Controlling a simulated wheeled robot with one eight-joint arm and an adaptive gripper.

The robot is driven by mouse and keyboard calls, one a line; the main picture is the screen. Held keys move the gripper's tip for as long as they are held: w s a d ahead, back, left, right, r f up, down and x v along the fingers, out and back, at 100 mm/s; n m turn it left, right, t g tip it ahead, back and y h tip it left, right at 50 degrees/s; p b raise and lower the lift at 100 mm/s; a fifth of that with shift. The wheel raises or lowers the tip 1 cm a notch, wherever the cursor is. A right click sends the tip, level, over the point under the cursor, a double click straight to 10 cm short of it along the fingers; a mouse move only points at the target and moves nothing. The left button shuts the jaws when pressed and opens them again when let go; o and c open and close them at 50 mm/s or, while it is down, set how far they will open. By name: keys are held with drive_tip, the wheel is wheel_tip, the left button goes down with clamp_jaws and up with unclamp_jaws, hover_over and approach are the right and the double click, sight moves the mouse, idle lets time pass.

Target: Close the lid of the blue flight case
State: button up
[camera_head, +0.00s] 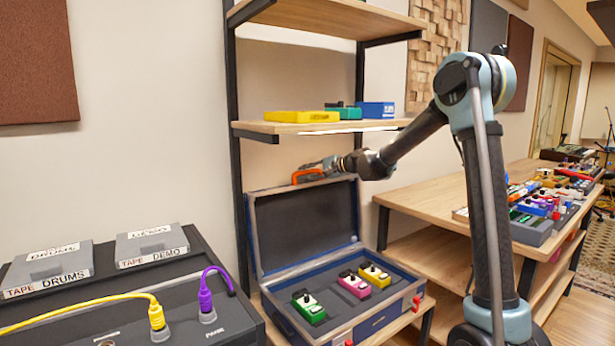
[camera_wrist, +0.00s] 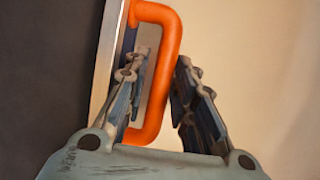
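The blue flight case (camera_head: 375,322) stands open on a low wooden shelf, its lid (camera_head: 305,222) raised upright at the back. An orange handle (camera_head: 307,176) is on the lid's top edge. My gripper (camera_head: 322,165) is at this handle. In the wrist view, the fingers of my gripper (camera_wrist: 164,75) are apart, one on each side of the handle's outer bar (camera_wrist: 168,60). The left finger is inside the loop and the right finger outside it, with a gap to the bar. I cannot tell whether the left finger touches it.
Green, pink and yellow pedals (camera_head: 354,284) sit in the case's base. A shelf (camera_head: 285,127) above the lid holds a yellow box and other pedals. A black unit (camera_head: 190,310) with cables stands at left. A wooden table (camera_head: 455,210) with gear is at right.

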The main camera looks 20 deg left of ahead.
drive_tip(key=shift+a+f, duration=0.15)
drive_tip(key=shift+a, duration=0.2)
drive_tip(key=shift+c, duration=0.4)
clamp_jaws()
drive_tip(key=shift+d, duration=0.15)
